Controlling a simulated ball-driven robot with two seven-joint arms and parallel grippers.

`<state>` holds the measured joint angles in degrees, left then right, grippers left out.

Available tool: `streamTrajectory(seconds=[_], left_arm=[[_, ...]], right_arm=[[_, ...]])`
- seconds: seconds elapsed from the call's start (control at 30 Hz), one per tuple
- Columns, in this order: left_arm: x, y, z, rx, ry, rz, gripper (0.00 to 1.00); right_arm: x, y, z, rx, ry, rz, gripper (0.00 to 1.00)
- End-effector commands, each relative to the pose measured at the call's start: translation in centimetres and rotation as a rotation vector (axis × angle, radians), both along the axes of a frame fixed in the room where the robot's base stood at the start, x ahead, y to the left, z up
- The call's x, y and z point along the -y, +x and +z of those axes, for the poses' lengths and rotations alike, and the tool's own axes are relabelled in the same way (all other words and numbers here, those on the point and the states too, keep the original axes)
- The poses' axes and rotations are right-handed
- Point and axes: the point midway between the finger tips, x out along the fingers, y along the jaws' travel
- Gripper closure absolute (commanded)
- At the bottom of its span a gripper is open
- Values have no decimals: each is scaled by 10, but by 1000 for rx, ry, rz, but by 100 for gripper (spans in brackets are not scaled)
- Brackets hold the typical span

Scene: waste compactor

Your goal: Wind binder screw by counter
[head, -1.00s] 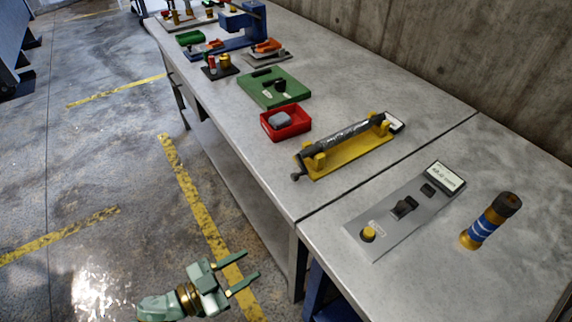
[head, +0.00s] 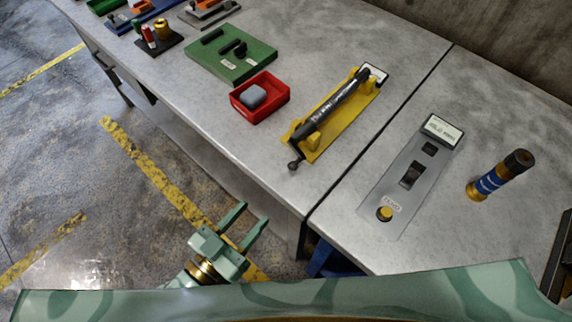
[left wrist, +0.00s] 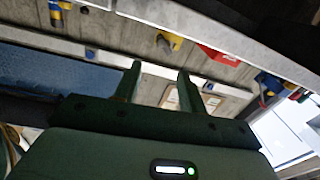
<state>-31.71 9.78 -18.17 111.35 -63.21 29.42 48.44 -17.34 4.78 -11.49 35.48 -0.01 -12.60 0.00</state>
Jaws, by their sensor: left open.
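The binder screw (head: 335,107) is a dark rod lying along a yellow cradle (head: 325,134) on the bench. A small dark crank knob (head: 293,165) sits at its near end, by the bench's front edge. A small white-faced counter (head: 375,73) sits at its far end; I cannot read it. My left gripper (head: 254,215) is open and empty, in front of the bench edge and apart from the crank. In the left wrist view its two fingers (left wrist: 160,72) stand apart with nothing between them. A yellow part (left wrist: 170,41), probably the cradle's end, shows beyond them. My right gripper is not in view.
A red tray (head: 276,115) with a grey block stands left of the cradle, and a green board (head: 237,66) lies farther left. Right of a bench seam are a grey control panel (head: 404,190) and a blue-banded cylinder (head: 482,187). A concrete wall bounds the back.

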Motion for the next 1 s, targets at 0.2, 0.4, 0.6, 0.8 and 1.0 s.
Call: streamTrajectory(seconds=[0.2,0.4,0.6,0.8,1.0], left_arm=[[37,44,1,5,-3,1,59],[68,78,0,3,-1,0,59],[85,97,-1,1,-1,0,59],[89,102,0,1,-1,-1,59],[89,102,0,1,-1,0,67]], right_arm=[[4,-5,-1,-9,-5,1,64],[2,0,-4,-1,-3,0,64],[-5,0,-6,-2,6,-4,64],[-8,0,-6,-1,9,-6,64],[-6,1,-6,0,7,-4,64]])
